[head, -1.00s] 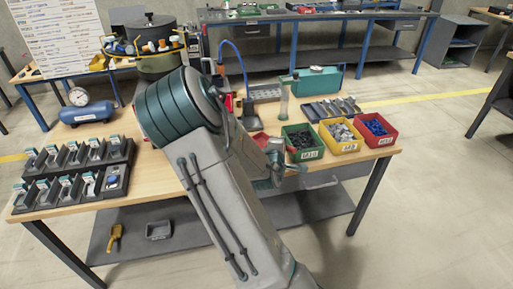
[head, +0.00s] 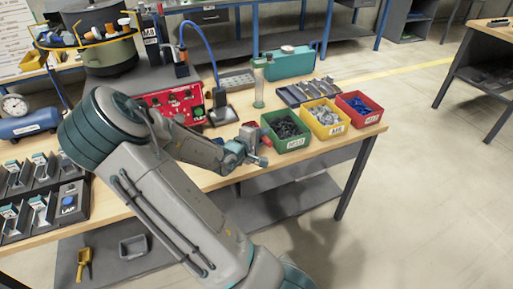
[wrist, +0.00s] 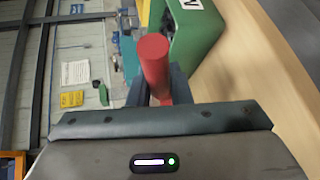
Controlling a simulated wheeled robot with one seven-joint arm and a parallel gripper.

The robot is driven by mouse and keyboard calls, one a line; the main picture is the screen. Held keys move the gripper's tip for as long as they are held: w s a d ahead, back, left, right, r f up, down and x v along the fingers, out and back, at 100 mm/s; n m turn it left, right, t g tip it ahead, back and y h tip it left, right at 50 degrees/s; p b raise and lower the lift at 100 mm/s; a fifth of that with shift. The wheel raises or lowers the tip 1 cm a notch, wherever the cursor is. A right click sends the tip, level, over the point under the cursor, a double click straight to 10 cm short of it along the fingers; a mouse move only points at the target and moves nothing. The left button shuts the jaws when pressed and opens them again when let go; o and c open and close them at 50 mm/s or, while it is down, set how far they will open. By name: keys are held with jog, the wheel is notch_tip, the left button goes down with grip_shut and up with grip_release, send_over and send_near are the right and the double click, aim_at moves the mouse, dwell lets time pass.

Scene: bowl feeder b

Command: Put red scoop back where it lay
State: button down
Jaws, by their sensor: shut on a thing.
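The red scoop (wrist: 153,58) shows in the wrist view as a red round handle standing out between my fingers; its bowl end is hidden or cannot be made out. My gripper (wrist: 150,90) is shut on it. In the head view my gripper (head: 255,145) is above the table's front edge, just left of the green bin (head: 285,145). A little red of the scoop shows by the fingers in that view. The green bin holds dark parts and also shows at the top of the wrist view (wrist: 195,40).
A yellow bin (head: 325,132) and a red bin (head: 358,117) stand right of the green one. Behind are a grey rack (head: 300,92), a clear tube (head: 259,85) and a teal case (head: 290,63). A red panel (head: 168,103) stands left, behind my arm.

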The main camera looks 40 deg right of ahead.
jog(key=shift+w+a+f, duration=0.45)
jog(key=shift+w+a, duration=0.05)
jog(key=shift+w, duration=0.1)
jog(key=shift+f+b, duration=0.55)
jog(key=shift+f, duration=1.5)
jog(key=c, duration=1.3)
grip_release()
jog(key=shift+c, duration=0.2)
jog(key=shift+a, duration=0.1)
jog(key=p+v, duration=0.2)
jog(key=v, duration=1)
jog(key=shift+p, duration=0.35)
